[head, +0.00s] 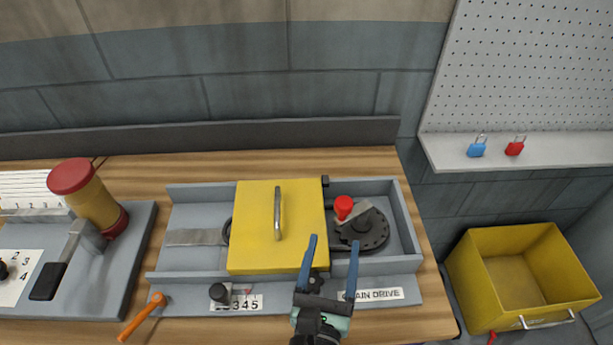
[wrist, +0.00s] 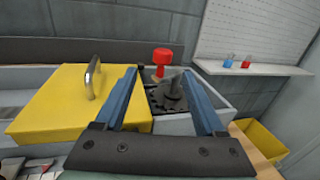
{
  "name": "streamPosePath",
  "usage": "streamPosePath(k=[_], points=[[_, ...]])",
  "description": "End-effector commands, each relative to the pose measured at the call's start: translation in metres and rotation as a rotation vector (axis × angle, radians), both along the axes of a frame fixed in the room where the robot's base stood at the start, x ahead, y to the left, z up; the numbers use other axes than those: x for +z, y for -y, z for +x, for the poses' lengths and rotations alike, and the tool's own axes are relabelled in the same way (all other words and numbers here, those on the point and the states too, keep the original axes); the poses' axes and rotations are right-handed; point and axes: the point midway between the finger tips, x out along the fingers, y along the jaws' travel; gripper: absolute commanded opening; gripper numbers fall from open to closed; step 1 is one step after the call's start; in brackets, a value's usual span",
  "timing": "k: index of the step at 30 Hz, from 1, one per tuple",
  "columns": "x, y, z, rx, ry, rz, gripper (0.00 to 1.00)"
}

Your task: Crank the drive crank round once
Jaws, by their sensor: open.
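The drive crank has a red knob (head: 343,206) on a grey arm, above a dark toothed disc (head: 368,236) in the right part of a grey tray. In the wrist view the red knob (wrist: 161,57) stands beyond the fingers, and the dark disc (wrist: 160,98) shows between them. My gripper (head: 333,245) is open and empty. In the head view it is in front of the crank, nearer the tray's front edge, and apart from the knob.
A yellow cover (head: 254,227) with a metal handle (head: 278,210) lies over the tray's middle, left of the crank. An orange-handled tool (head: 141,317) lies front left. A yellow bin (head: 470,268) stands right of the table.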

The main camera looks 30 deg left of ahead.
Motion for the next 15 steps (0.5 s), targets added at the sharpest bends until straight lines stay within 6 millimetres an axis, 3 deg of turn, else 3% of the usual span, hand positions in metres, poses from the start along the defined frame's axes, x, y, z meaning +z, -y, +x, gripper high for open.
streamPosePath(k=[8, 15], points=[[0.004, 0.001, 0.018, -0.011, -0.011, 0.042, 0.72], [0.005, -0.012, 0.056, -0.009, -0.01, 0.04, 0.72]])
